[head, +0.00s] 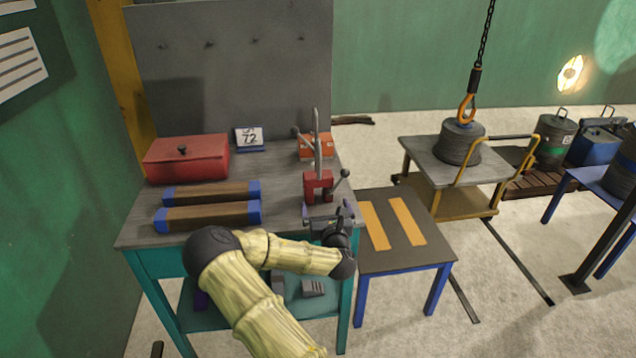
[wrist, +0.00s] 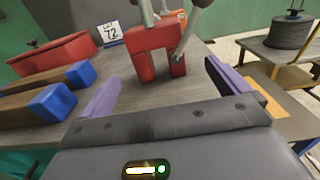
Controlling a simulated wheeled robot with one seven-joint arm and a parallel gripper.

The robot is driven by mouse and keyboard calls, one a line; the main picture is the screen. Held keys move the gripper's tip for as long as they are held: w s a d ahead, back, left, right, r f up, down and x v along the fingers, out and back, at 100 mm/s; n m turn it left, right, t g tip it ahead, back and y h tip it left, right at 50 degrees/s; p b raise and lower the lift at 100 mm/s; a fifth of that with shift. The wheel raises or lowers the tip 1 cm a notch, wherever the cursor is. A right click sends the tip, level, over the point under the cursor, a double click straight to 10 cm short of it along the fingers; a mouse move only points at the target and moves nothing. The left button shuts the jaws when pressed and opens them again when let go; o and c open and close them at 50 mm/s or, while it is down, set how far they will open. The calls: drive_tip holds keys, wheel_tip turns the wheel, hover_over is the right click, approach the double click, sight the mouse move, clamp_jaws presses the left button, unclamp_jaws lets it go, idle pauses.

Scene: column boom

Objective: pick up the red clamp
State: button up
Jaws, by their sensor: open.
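The red clamp (head: 318,186) stands upright near the right front part of the grey workbench (head: 280,185). It has a red body with grey metal arms rising above it. In the wrist view the red clamp (wrist: 155,53) is ahead of my gripper, between the lines of its two purple fingers. My gripper (head: 328,212) is at the bench's front right, just on the near side of the clamp. My gripper (wrist: 160,85) is open, with nothing between its fingers. The fingertips appear short of the clamp's body.
Two brown bars with blue ends (head: 212,214) lie left on the bench, before a red box (head: 187,158). A number card (head: 249,138) and an orange object (head: 314,147) stand behind. A low table (head: 405,250) adjoins right. A hook (head: 466,108) hangs over a cart (head: 420,150).

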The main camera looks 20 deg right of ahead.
sight(318, 184)
drive_tip(key=x, duration=0.5)
drive_tip(key=shift+w+d, duration=0.1)
drive_tip(key=shift+w, duration=0.2)
drive_tip(key=shift+a+p+x, duration=0.15)
drive_tip(key=shift+p+x, duration=0.25)
drive_tip(key=shift+x, duration=0.9)
drive_tip(key=shift+a+p+x, duration=0.1)
drive_tip(key=shift+p+x, duration=0.25)
drive_tip(key=shift+x, duration=0.95)
drive_tip(key=shift+f, duration=0.1)
drive_tip(key=c, duration=1.8)
drive_tip(key=shift+w+r, duration=0.15)
drive_tip(key=shift+r, duration=0.05)
drive_tip(key=shift+c, duration=0.8)
drive_tip(key=shift+r, duration=0.1)
